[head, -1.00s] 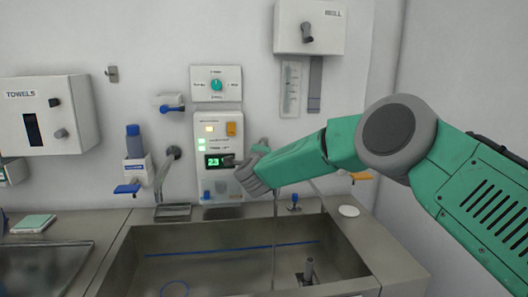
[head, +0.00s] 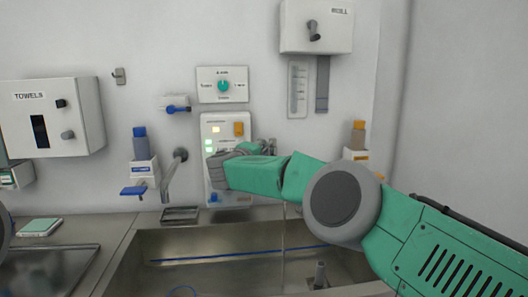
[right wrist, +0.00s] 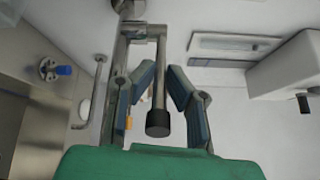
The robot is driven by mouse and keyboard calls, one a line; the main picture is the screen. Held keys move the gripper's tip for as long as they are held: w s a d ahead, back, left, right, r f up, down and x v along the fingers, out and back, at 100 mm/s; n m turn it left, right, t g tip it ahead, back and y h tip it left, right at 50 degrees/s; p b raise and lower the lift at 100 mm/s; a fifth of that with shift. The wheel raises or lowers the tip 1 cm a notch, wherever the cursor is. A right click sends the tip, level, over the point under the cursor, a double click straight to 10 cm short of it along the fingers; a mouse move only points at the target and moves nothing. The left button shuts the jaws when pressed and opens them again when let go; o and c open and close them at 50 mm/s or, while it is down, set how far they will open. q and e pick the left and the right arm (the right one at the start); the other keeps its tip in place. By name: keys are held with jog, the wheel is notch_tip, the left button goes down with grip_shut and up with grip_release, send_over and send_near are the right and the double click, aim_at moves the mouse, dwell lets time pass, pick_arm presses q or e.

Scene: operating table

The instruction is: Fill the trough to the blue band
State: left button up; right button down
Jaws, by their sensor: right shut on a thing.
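The steel trough (head: 130,262) has a blue band (head: 240,255) along its inner back wall. A thin stream of water (head: 284,235) falls into it; the water level cannot be told. In the right wrist view, my right gripper (right wrist: 158,76) is shut on a metal lever with a black end knob (right wrist: 157,123), one finger on each side. My left gripper is not in view.
A standpipe (head: 319,273) stands in the trough. A dial plate (head: 222,85) is above the panel. A spout (head: 172,175), soap dispenser (head: 142,168) and towel box (head: 60,115) are on the wall to the left. My right arm covers the trough's right side.

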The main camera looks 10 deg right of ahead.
jog(key=shift+a, duration=0.2)
jog(key=c, duration=1.6)
grip_release()
jog(key=shift+w, duration=0.1)
jog(key=v, duration=1.1)
jog(key=shift+a+f, duration=0.15)
jog(key=shift+a, duration=0.25)
